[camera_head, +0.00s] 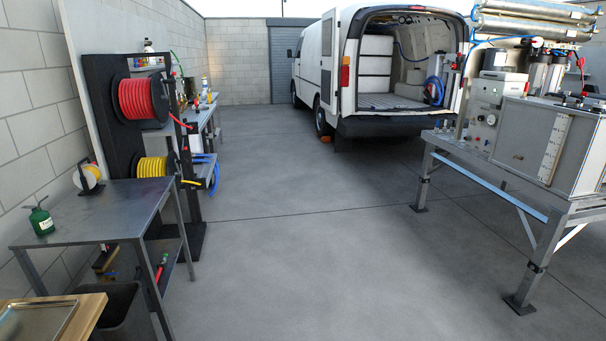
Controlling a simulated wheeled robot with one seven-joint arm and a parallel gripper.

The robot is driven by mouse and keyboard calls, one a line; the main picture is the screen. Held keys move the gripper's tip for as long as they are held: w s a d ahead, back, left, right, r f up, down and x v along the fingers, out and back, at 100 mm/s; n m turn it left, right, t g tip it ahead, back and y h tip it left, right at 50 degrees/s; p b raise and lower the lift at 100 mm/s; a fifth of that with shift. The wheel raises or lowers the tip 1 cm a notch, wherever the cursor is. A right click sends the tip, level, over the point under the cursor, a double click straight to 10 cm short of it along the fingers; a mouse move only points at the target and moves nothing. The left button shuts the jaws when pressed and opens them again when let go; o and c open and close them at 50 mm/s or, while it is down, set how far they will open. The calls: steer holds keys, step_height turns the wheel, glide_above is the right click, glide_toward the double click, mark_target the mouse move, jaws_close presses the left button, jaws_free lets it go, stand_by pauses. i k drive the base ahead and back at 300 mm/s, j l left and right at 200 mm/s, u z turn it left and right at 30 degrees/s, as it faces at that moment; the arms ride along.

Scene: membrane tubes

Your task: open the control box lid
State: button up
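The control box is not clearly identifiable from here. On the raised metal stand (459,160) at the right is a large grey metal box (522,140) with a white scale strip on its front; its top looks closed. Left of it is a smaller pale panel (484,118) with a round gauge and small fittings. Behind that sits a light grey housing (501,83). I cannot tell which of these has the lid. My gripper and arm are not in view.
Wide grey floor (290,230) lies clear between both sides. A white van (346,75) with open rear is at the back.

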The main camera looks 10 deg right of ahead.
mark_target(501, 76)
steer(key=i+z, duration=0.2)
steer(key=i, duration=0.45)
steer(key=i+z, duration=0.2)
steer(key=i, duration=0.4)
steer(key=i+j+z, duration=0.2)
steer(key=i, duration=0.45)
steer(key=i+l+z, duration=0.2)
steer(key=i+z, duration=0.2)
steer(key=i, duration=0.5)
steer(key=i+j+z, duration=0.1)
steer(key=i+z, duration=0.3)
steer(key=i, duration=0.5)
